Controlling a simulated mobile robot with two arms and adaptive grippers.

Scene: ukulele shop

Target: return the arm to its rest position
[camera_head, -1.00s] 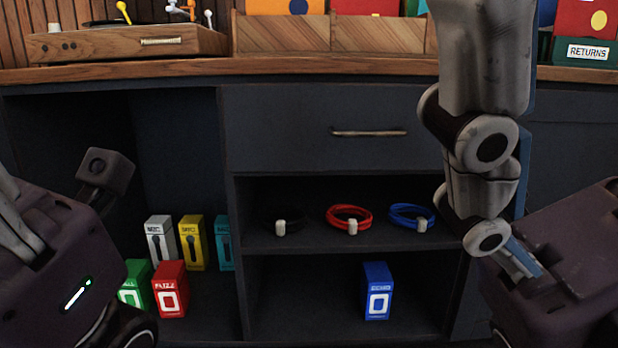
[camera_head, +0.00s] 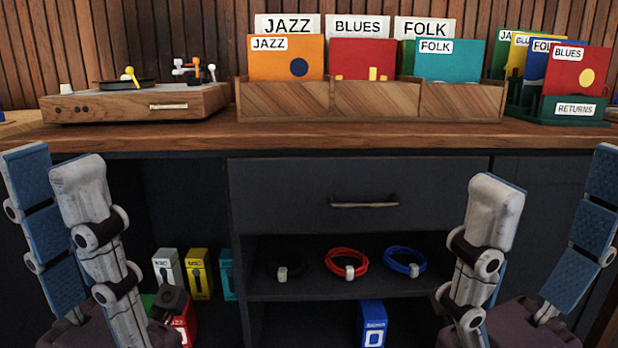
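My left gripper (camera_head: 53,165) stands upright at the lower left of the head view, in front of the dark cabinet. Its two fingers, with blue ridged pads, are apart, with nothing between them. My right gripper (camera_head: 553,175) stands upright at the lower right. Its fingers are spread wide and empty. Both grippers point up, and their tips appear just below the counter's front edge in the picture. The lower parts of both arms are cut off by the bottom edge.
The wooden counter (camera_head: 330,140) carries a record player (camera_head: 140,103), a record bin (camera_head: 372,100) and a green returns rack (camera_head: 575,112). Below are a drawer (camera_head: 300,197) and a shelf with black, red (camera_head: 346,262) and blue (camera_head: 404,262) cables. Small boxes stand lower down, partly hidden.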

